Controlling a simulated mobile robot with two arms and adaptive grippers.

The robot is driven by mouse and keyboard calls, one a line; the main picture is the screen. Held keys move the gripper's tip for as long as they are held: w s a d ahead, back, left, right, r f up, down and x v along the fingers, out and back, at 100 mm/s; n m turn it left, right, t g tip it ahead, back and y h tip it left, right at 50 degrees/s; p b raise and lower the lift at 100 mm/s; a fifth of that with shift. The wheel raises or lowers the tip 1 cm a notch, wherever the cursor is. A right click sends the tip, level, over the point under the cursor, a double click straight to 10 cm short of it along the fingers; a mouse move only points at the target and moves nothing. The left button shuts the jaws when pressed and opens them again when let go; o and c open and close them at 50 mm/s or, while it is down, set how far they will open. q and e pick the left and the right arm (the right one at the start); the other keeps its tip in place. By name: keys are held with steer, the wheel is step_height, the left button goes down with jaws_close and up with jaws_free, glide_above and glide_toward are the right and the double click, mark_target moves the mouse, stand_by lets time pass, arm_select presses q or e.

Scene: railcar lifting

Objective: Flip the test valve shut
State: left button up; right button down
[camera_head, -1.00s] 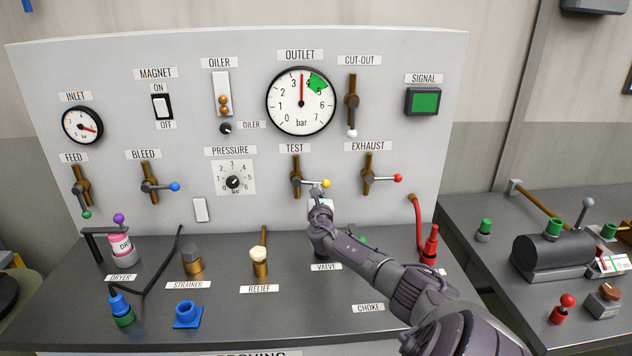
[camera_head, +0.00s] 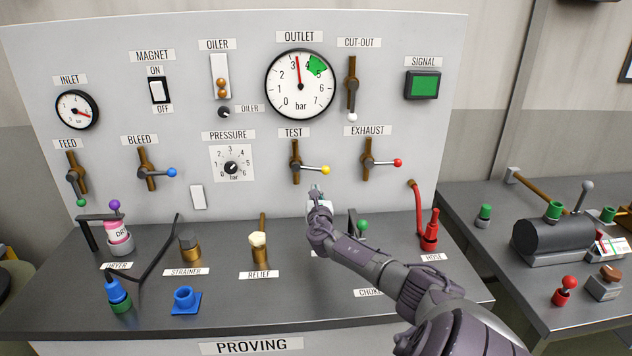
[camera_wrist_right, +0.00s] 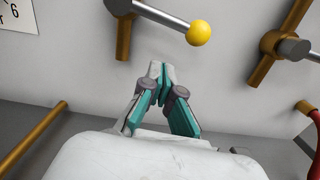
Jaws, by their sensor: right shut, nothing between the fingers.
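The test valve (camera_head: 296,163) sits on the panel under the TEST label. Its grey lever points right, tilted slightly down, and ends in a yellow knob (camera_head: 325,170). The knob also shows large in the right wrist view (camera_wrist_right: 199,33), above and right of my fingertips. My right gripper (camera_head: 317,191) is shut and empty, just below the yellow knob and apart from it. In the right wrist view my gripper (camera_wrist_right: 161,74) has its fingertips together. My left gripper is out of view.
The exhaust valve (camera_head: 369,162) with a red knob is to the right and the bleed valve (camera_head: 147,174) to the left. The relief valve (camera_head: 258,250) stands on the bench left of my arm. A red hose (camera_head: 430,232) stands to the right. The outlet gauge (camera_head: 300,85) is above.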

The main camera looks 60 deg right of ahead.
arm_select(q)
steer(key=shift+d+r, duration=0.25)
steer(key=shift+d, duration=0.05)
arm_select(e)
steer(key=v, duration=0.8)
steer(key=shift+s+r, duration=0.25)
steer(key=shift+s, duration=0.05)
steer(key=shift+a, duration=0.15)
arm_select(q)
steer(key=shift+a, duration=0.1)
